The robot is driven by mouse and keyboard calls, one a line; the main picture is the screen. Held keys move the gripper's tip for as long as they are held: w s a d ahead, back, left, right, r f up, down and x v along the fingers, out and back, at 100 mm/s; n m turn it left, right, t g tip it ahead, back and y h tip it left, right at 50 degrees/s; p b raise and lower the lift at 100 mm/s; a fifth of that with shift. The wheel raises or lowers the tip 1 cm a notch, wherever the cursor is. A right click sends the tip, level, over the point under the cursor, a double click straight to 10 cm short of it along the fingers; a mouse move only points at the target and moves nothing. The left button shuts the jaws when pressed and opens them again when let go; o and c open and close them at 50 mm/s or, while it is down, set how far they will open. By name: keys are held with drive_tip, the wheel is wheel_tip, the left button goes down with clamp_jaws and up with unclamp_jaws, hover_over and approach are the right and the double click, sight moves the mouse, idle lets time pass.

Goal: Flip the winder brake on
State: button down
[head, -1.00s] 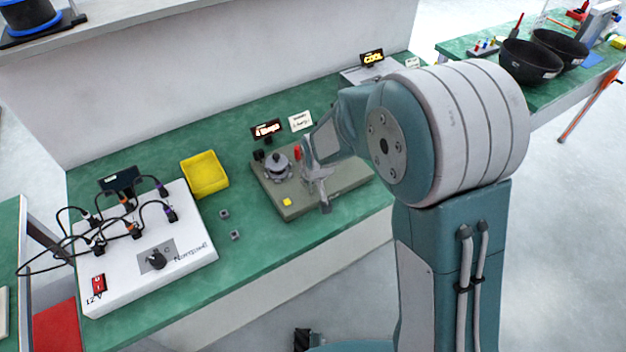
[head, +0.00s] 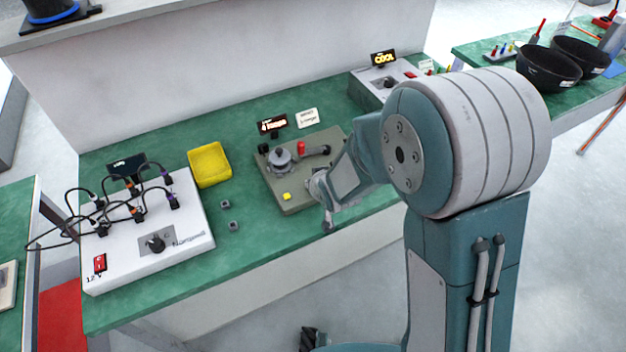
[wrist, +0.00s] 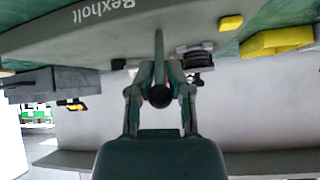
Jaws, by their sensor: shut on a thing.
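The winder (head: 290,197) is a grey-green board on the bench with a grey spool (head: 279,158), a red knob (head: 301,147), a dark grey arm (head: 319,150) and a yellow button (head: 287,196). My gripper (head: 320,192) is at the board's front right edge. The wrist view appears upside down; there my gripper (wrist: 159,88) is shut around a grey bar (wrist: 159,48) with a black round end (wrist: 159,96). This looks like a lever of the winder, but I cannot tell for sure that it is the brake. My gripper hides its base in the head view.
A yellow tray (head: 209,165) and two small grey blocks (head: 232,226) lie left of the winder. A white box with cables (head: 150,260) stands farther left. A "COOL" display (head: 384,58) stands behind right. Black bowls (head: 548,70) are on the far bench.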

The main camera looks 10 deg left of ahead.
drive_tip(key=shift+s+d+f, duration=0.1)
drive_tip(key=shift+s, duration=0.1)
idle(0.5)
drive_tip(key=c, duration=0.7)
unclamp_jaws()
drive_tip(key=v, duration=1.2)
drive_tip(key=shift+s+d+f, duration=0.1)
drive_tip(key=shift+s+f, duration=0.1)
drive_tip(key=shift+f, duration=0.05)
